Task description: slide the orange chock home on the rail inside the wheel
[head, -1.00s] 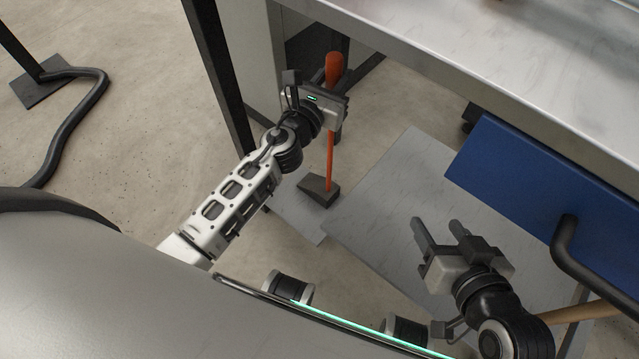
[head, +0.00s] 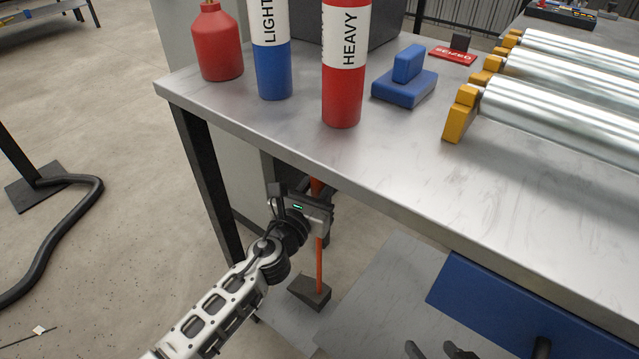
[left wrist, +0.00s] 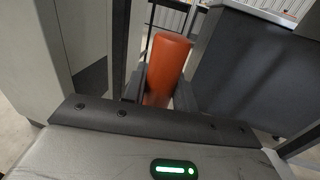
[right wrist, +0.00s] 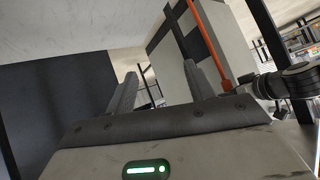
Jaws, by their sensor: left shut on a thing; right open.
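The chock is a dark wedge (head: 309,292) at the foot of an upright orange handle (head: 319,262), low beside the bench. My left gripper (head: 318,208) is shut on the upper handle; the thick orange grip (left wrist: 165,68) stands between its fingers in the left wrist view. My right gripper (head: 435,350) is open and empty at the bottom edge of the head view, right of the chock. The right wrist view shows its two fingers apart (right wrist: 160,85), with the thin orange shaft (right wrist: 212,45) beyond them. I cannot make out the wheel or rail.
The metal bench (head: 400,185) overhangs the handle, its dark leg (head: 207,180) to the left. A blue panel (head: 510,305) hangs under the bench at right. Bottles, blue blocks (head: 405,88) and metal rollers (head: 560,115) stand on top. A black hose (head: 60,240) lies at left.

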